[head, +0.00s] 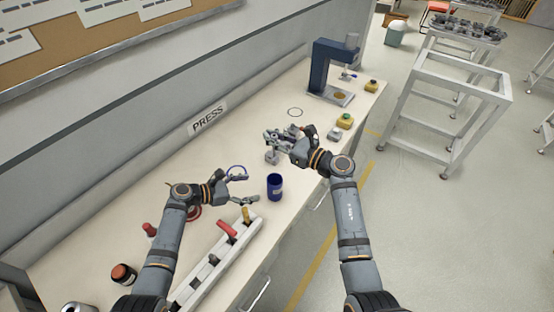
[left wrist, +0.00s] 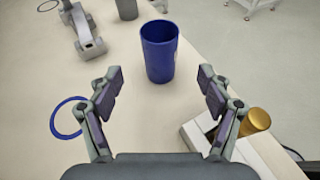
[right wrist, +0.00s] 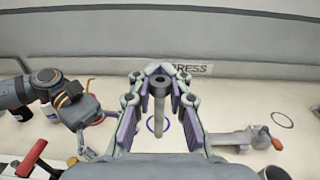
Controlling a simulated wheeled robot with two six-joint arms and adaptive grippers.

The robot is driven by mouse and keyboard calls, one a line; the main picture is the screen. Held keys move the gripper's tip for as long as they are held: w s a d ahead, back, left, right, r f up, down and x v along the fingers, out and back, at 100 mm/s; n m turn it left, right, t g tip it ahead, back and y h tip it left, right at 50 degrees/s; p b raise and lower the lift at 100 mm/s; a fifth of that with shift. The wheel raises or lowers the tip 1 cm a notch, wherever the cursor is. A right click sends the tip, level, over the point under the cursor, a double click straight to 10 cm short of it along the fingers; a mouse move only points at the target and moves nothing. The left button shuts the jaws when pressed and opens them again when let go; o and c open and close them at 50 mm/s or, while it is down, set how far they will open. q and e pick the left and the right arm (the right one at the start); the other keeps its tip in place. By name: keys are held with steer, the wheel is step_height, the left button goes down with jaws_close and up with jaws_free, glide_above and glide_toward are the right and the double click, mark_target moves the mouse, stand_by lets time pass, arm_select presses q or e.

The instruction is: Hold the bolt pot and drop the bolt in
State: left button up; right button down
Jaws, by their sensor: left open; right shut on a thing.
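The blue pot (head: 275,187) stands upright on the bench, just ahead of my left gripper (head: 247,189). In the left wrist view the pot (left wrist: 158,58) is beyond the open fingertips, centred between them and not touched. My right gripper (right wrist: 160,72) is shut on the grey bolt (right wrist: 160,97), whose round head is between the fingertips with the shank pointing down. In the head view my right gripper (head: 279,137) is behind the pot, over the bench. The pot's inside is hidden in the head view.
A white rail (head: 212,264) with a red handle (head: 227,229) and yellow knob (head: 246,215) lies near my left gripper. A blue ring mark (left wrist: 68,118) is on the bench. The blue press (head: 322,70) stands at the far end. A dark jar (head: 123,273) is at lower left.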

mark_target(275, 184)
arm_select(q)
steer(key=x, duration=1.1)
steer(key=shift+r, duration=0.15)
steer(key=c, duration=1.3)
steer(key=shift+o, duration=0.2)
